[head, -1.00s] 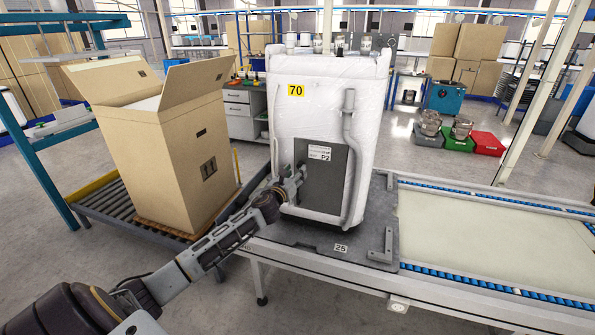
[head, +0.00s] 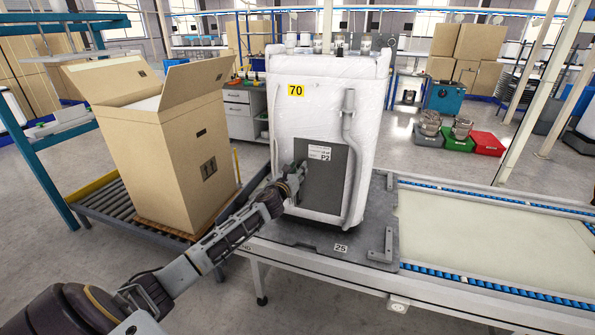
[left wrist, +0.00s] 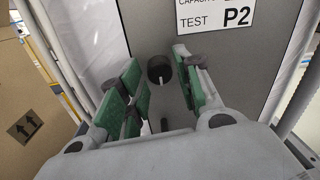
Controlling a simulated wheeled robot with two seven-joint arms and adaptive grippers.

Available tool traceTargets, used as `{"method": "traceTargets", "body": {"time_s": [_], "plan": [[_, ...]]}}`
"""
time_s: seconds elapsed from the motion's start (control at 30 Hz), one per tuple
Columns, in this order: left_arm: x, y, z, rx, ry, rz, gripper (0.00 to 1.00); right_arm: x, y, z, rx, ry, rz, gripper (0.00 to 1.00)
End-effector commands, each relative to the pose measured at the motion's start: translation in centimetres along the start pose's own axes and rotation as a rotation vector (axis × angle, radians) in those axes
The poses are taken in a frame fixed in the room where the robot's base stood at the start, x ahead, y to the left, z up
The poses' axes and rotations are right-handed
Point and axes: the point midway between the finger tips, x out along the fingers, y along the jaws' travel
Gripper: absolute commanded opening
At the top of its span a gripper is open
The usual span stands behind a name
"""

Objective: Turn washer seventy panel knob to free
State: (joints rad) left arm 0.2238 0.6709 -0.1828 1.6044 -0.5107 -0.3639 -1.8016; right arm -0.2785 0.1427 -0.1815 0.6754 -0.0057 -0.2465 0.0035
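The washer (head: 310,115), wrapped in white and marked with a yellow 70 label (head: 295,90), stands upright on a dark plate. Its grey front panel (head: 335,185) carries a white P2 label (head: 319,153). My left gripper (head: 300,170) is at the left part of the panel. In the left wrist view its green-padded fingers (left wrist: 160,75) are open, with a dark round knob (left wrist: 159,68) between their tips. Gaps show on both sides of the knob. I cannot tell how deep the fingers reach around it. The head view hides the knob. My right gripper is not in view.
A grey pipe (head: 348,145) runs down the washer's front, right of the panel. A large open cardboard box (head: 175,145) stands on rollers at the left, near my arm. The conveyor (head: 480,240) to the right is clear.

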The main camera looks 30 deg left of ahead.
Motion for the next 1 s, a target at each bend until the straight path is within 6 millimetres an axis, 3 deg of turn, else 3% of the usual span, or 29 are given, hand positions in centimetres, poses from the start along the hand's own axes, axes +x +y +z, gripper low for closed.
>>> {"method": "traceTargets", "body": {"time_s": [0.03,0.23,0.73,1.0], "plan": [[0.0,0.0,0.0,0.0,0.0,0.0,0.23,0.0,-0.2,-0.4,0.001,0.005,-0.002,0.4],[0.0,0.0,0.0,0.0,0.0,0.0,0.0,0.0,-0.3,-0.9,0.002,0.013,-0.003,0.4],[0.0,0.0,-0.1,-0.092,-0.005,0.0,0.0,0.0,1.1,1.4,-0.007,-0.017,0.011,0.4],[0.0,0.0,-0.1,-0.263,-0.016,-0.001,0.0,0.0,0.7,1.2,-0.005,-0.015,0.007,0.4]]}}
